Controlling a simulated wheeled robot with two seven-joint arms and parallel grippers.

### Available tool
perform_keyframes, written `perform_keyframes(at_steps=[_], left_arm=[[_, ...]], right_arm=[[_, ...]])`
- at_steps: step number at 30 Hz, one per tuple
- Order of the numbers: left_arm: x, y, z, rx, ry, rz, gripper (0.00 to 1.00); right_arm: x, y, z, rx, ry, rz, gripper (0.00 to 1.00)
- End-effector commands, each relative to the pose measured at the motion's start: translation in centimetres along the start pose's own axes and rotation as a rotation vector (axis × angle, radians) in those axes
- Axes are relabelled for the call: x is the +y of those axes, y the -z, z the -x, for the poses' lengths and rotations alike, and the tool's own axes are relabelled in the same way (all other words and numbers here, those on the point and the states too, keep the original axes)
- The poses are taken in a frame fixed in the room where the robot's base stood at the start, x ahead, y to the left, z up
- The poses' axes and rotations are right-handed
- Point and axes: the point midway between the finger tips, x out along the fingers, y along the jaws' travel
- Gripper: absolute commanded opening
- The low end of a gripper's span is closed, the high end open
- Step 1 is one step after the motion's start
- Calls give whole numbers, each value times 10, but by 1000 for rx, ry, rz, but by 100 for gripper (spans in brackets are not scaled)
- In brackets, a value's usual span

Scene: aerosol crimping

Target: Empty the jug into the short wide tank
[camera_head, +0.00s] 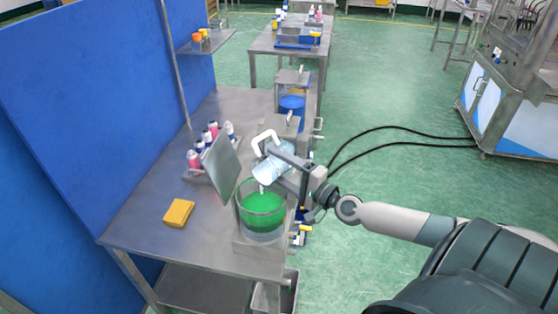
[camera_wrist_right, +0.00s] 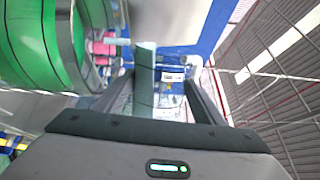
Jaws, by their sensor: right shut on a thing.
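The jug (camera_head: 268,170), pale and see-through with a white handle, is tilted with its mouth low over the short wide tank. My right gripper (camera_head: 282,163) is shut on it, above and just right of the tank. The tank (camera_head: 262,222) is clear, round and upright on a metal stand, with bright green liquid inside. A thin pale streak shows below the jug's mouth; I cannot tell whether it is liquid flowing. In the right wrist view the tank (camera_wrist_right: 45,45) is at the upper left, and the jug (camera_wrist_right: 172,98) shows between the fingers. My left gripper is not in view.
A grey upright panel (camera_head: 221,165) stands close left of the jug. Several aerosol cans (camera_head: 208,138) stand behind it. A yellow block (camera_head: 178,213) lies on the bench (camera_head: 150,228). A blue vessel (camera_head: 291,105) is farther back.

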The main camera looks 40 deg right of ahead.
Motion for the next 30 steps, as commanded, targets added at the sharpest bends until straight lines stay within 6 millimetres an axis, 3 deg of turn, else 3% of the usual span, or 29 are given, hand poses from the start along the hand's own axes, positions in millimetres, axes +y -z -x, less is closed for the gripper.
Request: perform_keyframes(at_steps=[21,30], left_arm=[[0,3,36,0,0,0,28],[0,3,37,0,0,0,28]], right_arm=[[-9,-12,0,-6,2,223,22],[-10,-18,0,-9,2,317,22]])
